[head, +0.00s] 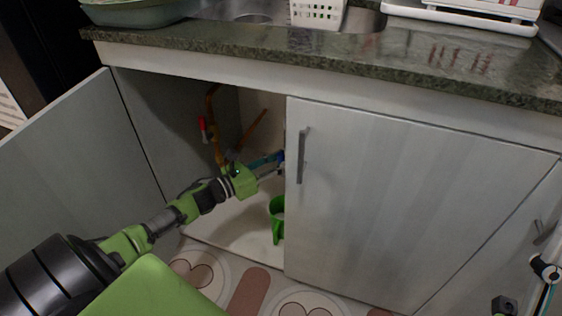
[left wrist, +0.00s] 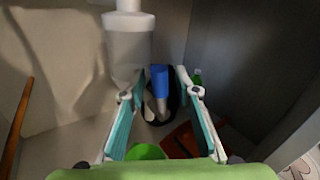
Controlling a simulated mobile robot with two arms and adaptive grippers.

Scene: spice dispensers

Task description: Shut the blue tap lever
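The blue tap lever (left wrist: 160,82) shows in the left wrist view between the tips of my left gripper (left wrist: 158,92), with a greyish stem below it. My left gripper is open, its two teal-lined fingers on either side of the lever; I cannot tell whether either touches it.
The left cabinet door (head: 75,165) stands open and the right door (head: 390,200) is shut, close beside my left gripper. A red lever (head: 202,127) is on the orange pipe inside. A green object (head: 278,218) stands on the cabinet floor. A whitish bottle-like shape (left wrist: 128,50) is behind the lever.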

